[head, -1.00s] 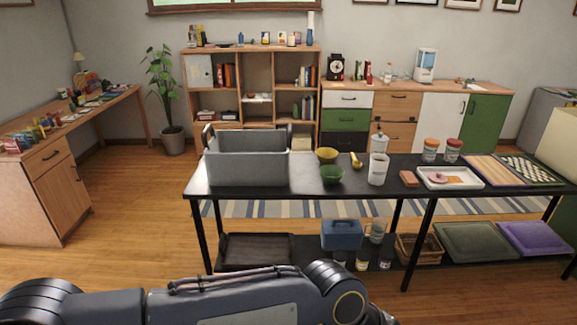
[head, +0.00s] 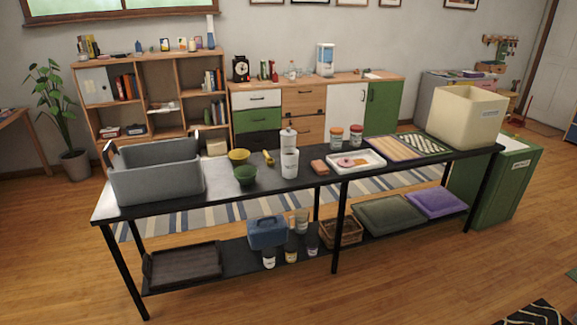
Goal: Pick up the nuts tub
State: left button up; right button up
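Two small tubs with reddish lids stand side by side near the back edge of the black table: one with an orange-red lid (head: 336,137) and one with a darker red lid (head: 356,136). Their labels are too small to read, so I cannot tell which is the nuts tub. Several small labelled containers (head: 291,254) stand on the lower shelf, also unreadable. Neither of my grippers is in view.
The black table (head: 250,199) holds a grey crate (head: 157,184), a yellow bowl (head: 238,156), a green bowl (head: 245,174), a white canister (head: 289,164), a white tray (head: 372,165) and a cream bin (head: 466,117).

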aim_at(290, 163)
jog(key=z, duration=4.25)
jog(key=u, duration=4.25)
jog(key=i+l+u, duration=0.15)
jog(key=i, duration=0.4)
jog(key=i+l+u, duration=0.15)
jog(key=i+l, duration=0.2)
jog(key=i, duration=0.15)
